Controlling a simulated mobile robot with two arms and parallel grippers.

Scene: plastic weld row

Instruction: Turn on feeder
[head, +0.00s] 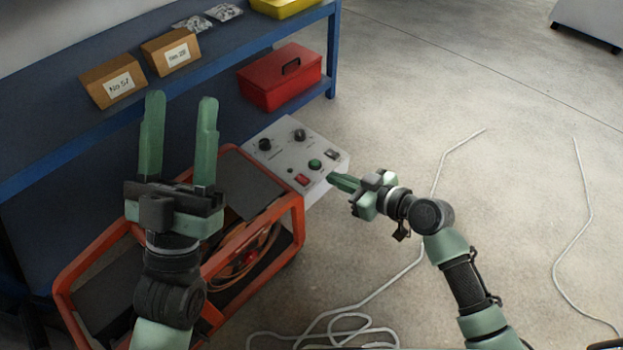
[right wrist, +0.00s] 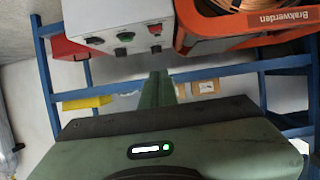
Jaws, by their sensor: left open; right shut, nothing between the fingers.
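The feeder's grey control box (head: 285,155) sits at the end of an orange-framed unit (head: 298,215). Its panel has black knobs (head: 265,144), a green button (head: 315,164), a red rocker switch (head: 302,180) and a small dark switch (head: 331,154). I cannot tell which way the switches are set. My right gripper (head: 334,180) is shut and empty, its tips close to the panel's right edge near the red switch; contact cannot be told. In the right wrist view the box (right wrist: 115,14) and green button (right wrist: 126,37) lie beyond the shut fingertips (right wrist: 160,76). My left gripper (head: 180,105) is open and empty above the unit.
A blue shelf (head: 222,72) behind the feeder carries cardboard boxes (head: 171,52) and a yellow bin (head: 285,7). A red case (head: 280,76) stands lower down. White cable (head: 400,273) runs loose over the concrete floor. The floor at right is mostly clear.

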